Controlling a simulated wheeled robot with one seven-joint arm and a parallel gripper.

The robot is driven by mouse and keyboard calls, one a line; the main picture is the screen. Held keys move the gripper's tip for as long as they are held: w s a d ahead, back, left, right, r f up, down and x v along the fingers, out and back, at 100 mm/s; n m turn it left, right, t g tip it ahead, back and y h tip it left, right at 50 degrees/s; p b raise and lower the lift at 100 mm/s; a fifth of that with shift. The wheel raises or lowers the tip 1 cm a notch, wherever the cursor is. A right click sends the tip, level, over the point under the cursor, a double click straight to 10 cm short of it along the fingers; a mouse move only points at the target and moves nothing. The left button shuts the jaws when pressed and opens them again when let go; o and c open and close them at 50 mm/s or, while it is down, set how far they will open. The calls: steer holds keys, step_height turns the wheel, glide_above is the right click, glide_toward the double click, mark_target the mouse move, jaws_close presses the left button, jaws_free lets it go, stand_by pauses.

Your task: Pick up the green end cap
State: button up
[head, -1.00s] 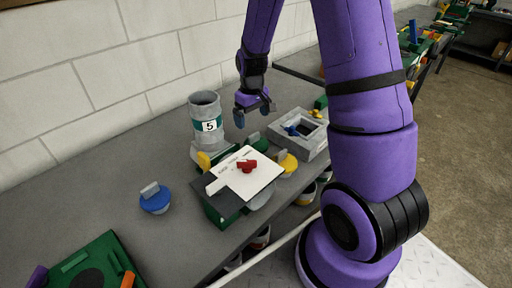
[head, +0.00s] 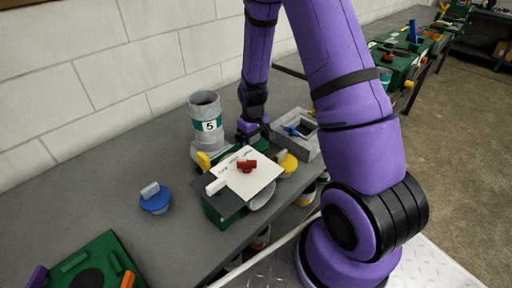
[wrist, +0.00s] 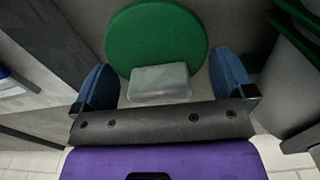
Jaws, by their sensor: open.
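The green end cap (wrist: 155,40) is a round green disc with a grey block handle (wrist: 159,84), seen close up in the wrist view. My gripper (wrist: 161,85) is open, with one blue fingertip on each side of the handle and a small gap showing on both sides. In the head view my gripper (head: 250,128) is low over the bench behind the white sheet. There the green cap (head: 260,143) is mostly hidden, with only a bit of green showing.
A grey pipe marked 5 (head: 207,125) stands left of my gripper. A white sheet (head: 245,173) with a red part lies in front. A yellow cap (head: 288,165) and a grey square frame (head: 296,132) are to the right. A blue cap (head: 155,199) lies left.

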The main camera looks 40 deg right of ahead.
steer(key=c, duration=0.6)
